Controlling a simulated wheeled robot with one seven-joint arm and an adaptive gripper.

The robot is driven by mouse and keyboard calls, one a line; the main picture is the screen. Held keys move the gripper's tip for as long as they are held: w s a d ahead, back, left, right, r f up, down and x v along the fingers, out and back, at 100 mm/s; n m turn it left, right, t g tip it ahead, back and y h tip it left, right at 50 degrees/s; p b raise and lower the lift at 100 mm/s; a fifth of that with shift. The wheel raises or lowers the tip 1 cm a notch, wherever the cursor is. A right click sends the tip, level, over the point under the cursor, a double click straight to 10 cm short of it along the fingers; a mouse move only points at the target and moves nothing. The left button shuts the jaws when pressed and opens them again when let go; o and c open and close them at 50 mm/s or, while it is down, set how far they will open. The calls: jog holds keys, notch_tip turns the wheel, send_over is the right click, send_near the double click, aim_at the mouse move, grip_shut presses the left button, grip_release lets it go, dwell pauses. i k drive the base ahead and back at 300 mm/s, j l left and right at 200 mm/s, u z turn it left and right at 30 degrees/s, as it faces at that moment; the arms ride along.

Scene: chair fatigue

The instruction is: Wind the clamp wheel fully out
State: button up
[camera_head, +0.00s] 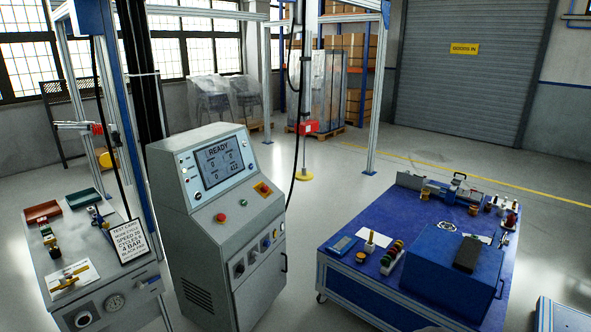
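I cannot single out the clamp wheel for certain in the head view. A small red part (97,129) sits on a horizontal bar at the aluminium frame on the left; it is too small to tell whether it is a wheel. A blue clamp-like fixture with a dark handle (460,176) stands at the back of the blue bench (345,278) on the right. How far any clamp is wound cannot be seen. My gripper is not in view.
A grey control console (215,220) with a "READY" screen stands in the middle. The grey cabinet (105,262) at left carries trays, small tools and a test card (131,241). A blue box (455,275) sits on the bench. Open floor lies behind the console and bench.

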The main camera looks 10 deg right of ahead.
aim_at(447, 224)
jog(key=i+l+z, duration=0.2)
jog(key=i+z, duration=0.65)
jog(key=i+l+u, duration=0.25)
jog(key=i+l, duration=0.2)
jog(key=i+l+u, duration=0.25)
jog(key=i+l, duration=0.3)
jog(key=i+l+u, duration=0.25)
jog(key=i+l, duration=0.15)
jog(key=l, duration=0.2)
